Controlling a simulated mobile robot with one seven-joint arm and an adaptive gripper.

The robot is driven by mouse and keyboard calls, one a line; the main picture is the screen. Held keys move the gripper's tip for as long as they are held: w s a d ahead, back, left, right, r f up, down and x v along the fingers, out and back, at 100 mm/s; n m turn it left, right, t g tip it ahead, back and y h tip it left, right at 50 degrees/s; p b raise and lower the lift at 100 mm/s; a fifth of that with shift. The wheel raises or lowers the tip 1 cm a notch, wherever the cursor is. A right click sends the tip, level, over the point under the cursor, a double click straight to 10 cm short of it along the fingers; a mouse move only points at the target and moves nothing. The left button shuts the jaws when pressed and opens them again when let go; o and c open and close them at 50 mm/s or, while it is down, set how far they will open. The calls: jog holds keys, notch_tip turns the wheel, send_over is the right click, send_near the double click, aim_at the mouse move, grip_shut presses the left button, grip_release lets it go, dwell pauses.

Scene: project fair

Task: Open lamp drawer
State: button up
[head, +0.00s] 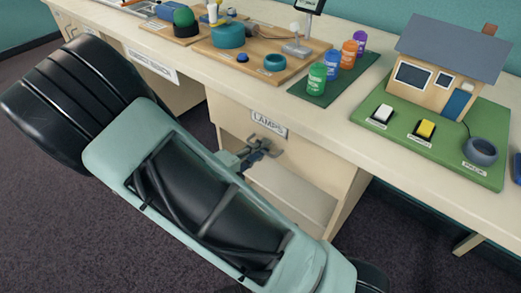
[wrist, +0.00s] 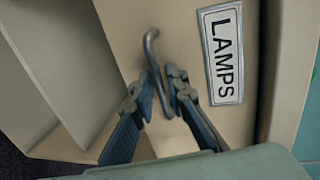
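The lamp drawer (wrist: 190,45) has a cream front with a framed LAMPS label, which also shows under the counter in the head view (head: 268,123). A curved grey metal handle (wrist: 155,68) stands on the front beside the label in the wrist view. My gripper (wrist: 161,88) reaches in from below with a finger on each side of the handle. The fingers are drawn close together and look shut on it, though the contact is partly hidden. In the head view my gripper (head: 264,150) is at the drawer front, just below the label. The front looks closed.
Below the drawer is an open cubby with a shelf board (head: 295,195). Dark carpet lies in front.

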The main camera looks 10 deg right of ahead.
jog(key=shift+c, duration=0.4)
grip_shut()
jog(key=shift+a, duration=0.1)
